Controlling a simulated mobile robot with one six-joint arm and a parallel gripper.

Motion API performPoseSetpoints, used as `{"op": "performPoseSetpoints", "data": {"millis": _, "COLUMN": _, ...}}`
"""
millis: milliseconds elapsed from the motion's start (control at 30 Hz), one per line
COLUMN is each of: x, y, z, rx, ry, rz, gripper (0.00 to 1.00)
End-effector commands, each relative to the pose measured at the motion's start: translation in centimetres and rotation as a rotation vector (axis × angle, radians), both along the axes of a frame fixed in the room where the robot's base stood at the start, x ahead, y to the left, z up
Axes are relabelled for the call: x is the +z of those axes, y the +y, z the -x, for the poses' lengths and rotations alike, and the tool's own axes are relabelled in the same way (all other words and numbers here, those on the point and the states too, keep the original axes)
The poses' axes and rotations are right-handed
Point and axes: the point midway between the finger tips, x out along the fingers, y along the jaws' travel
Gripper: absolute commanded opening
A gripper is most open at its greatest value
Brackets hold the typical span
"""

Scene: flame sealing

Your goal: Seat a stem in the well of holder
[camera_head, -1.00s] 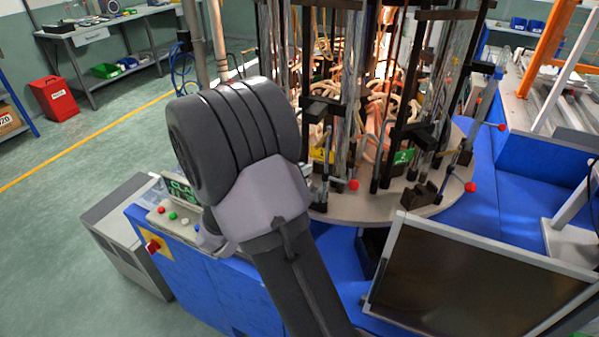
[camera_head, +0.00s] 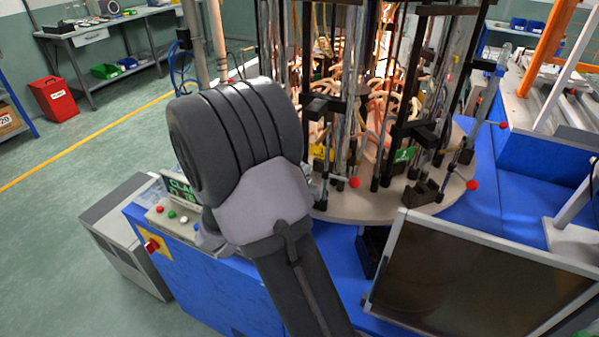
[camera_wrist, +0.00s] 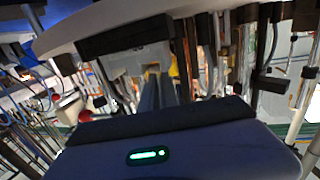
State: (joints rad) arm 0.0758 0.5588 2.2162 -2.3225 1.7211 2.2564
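Glass stems (camera_head: 350,60) stand upright among dark posts on a round carousel plate (camera_head: 335,207). Holders on the plate carry black clamps and red-knobbed levers; a green tag (camera_head: 404,155) marked 2 and a yellow tag (camera_head: 322,153) sit on two of them. My gripper is hidden behind my arm in the head view. In the wrist view, my gripper (camera_wrist: 163,80) shows two grey fingers close together, pointing in among the posts under a pale round edge (camera_wrist: 120,18). I cannot tell whether they hold a stem. No holder well shows clearly.
Posts, rods and glowing curved tubes crowd the carousel. A monitor (camera_head: 465,285) stands at the front right on the blue machine base (camera_head: 215,290). A control panel (camera_head: 165,213) with buttons is at the left. Open floor (camera_head: 60,240) lies to the left.

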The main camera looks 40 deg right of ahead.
Motion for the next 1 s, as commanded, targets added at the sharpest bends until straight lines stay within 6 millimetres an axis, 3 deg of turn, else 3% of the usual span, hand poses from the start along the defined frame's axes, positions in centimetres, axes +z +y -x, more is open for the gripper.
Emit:
{"op": "performPoseSetpoints", "data": {"millis": 967, "x": -0.76, "y": 0.01, "z": 0.01, "rx": 0.0, "ry": 0.0, "rz": 0.0, "gripper": 0.0}}
{"op": "performPoseSetpoints", "data": {"millis": 1000, "x": -0.76, "y": 0.01, "z": 0.01, "rx": 0.0, "ry": 0.0, "rz": 0.0, "gripper": 0.12}}
